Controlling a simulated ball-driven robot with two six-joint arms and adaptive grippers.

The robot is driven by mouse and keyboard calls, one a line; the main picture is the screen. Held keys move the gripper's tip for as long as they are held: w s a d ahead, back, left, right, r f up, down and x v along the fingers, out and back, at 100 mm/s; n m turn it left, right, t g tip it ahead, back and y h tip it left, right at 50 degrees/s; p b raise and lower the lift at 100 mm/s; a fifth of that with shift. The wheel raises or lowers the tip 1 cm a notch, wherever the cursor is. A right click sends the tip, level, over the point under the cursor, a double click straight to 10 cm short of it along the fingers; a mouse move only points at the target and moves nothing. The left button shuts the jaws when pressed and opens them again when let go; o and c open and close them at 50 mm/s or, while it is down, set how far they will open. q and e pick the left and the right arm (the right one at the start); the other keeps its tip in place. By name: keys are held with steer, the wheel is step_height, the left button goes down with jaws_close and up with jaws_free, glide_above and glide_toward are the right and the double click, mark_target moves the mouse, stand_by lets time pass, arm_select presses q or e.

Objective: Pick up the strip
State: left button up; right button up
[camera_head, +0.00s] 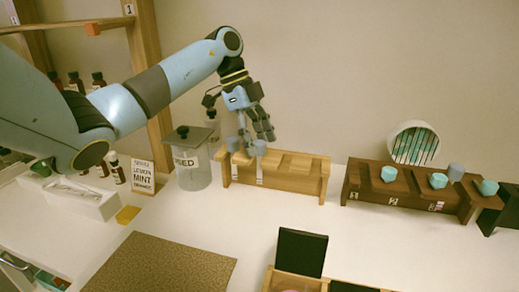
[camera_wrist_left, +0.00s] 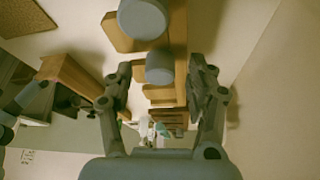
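A pale wooden rack (camera_head: 300,172) stands on the table near the back wall. Narrow white strips show at its front, one (camera_head: 260,173) below a grey-blue knob (camera_head: 260,147) and one at the rack's left end (camera_head: 226,170). My left gripper (camera_head: 257,137) is just above the rack's left part, fingers pointing down. In the left wrist view the gripper (camera_wrist_left: 160,85) has its fingers wide apart, with a grey-blue cylinder (camera_wrist_left: 160,67) between them in the picture and a gap on both sides. I see no strip clearly there. My right gripper is not in view.
A lidded glass jar (camera_head: 193,165) stands close left of the rack. A dark wooden rack (camera_head: 405,190) with teal pieces stands to the right. A brown mat (camera_head: 165,265) and an open black-lidded box (camera_head: 301,252) lie in front. The table between is clear.

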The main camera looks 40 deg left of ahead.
arm_select(q)
steer(key=c, duration=0.9)
steer(key=shift+r, duration=0.1)
step_height(320, 180, up, 18)
steer(key=p, duration=0.5)
